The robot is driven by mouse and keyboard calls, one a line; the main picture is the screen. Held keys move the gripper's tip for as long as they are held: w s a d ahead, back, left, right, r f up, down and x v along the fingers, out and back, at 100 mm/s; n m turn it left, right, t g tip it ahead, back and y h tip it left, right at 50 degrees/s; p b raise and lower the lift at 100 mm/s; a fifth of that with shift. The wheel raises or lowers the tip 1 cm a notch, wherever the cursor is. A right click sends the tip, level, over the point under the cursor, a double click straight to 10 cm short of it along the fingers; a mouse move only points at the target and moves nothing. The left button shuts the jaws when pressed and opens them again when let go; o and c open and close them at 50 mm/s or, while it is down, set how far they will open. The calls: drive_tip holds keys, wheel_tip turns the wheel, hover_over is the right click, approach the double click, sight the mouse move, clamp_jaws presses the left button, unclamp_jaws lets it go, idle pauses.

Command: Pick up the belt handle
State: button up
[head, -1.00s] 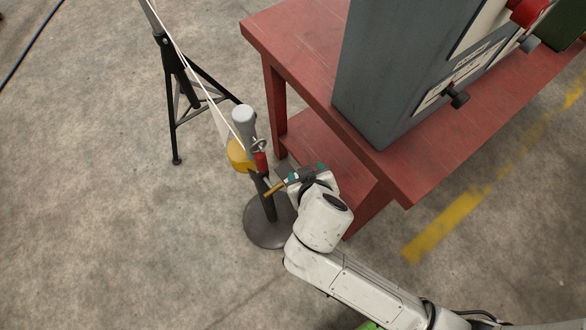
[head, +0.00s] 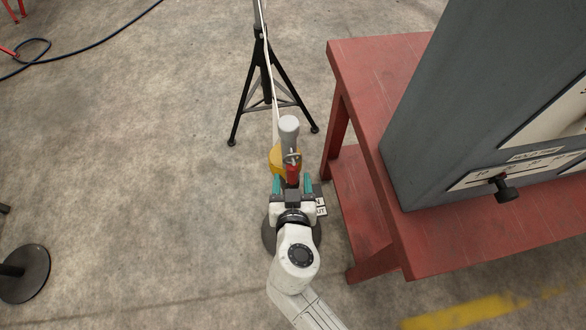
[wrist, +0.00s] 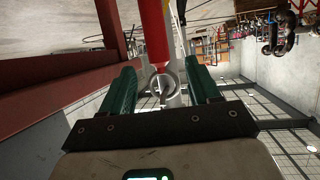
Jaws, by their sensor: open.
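The belt handle appears to be the small red grip (head: 292,173), hanging by the grey-topped post in the head view. In the wrist view the red grip (wrist: 155,35) stands at top centre, with a metal ring at its end. My gripper (head: 292,183) is open, its teal fingers to the left and right of the handle's line. In the wrist view my gripper's fingers (wrist: 161,75) frame the ring, and the red grip looks just beyond the tips. I cannot tell whether anything touches. My gripper hides the post's lower part.
A yellow part (head: 276,158) sits on the post, with a pale belt (head: 272,90) running up to a black tripod stand (head: 262,75). A red table (head: 350,100) with a grey machine (head: 430,120) stands close on the right. The floor at left is mostly clear.

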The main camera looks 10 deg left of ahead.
sight(292, 172)
drive_tip(key=x, duration=0.4)
drive_tip(key=shift+w+f+p, duration=0.3)
drive_tip(key=shift+f, duration=0.05)
clamp_jaws()
drive_tip(key=shift+r, duration=0.1)
idle(0.3)
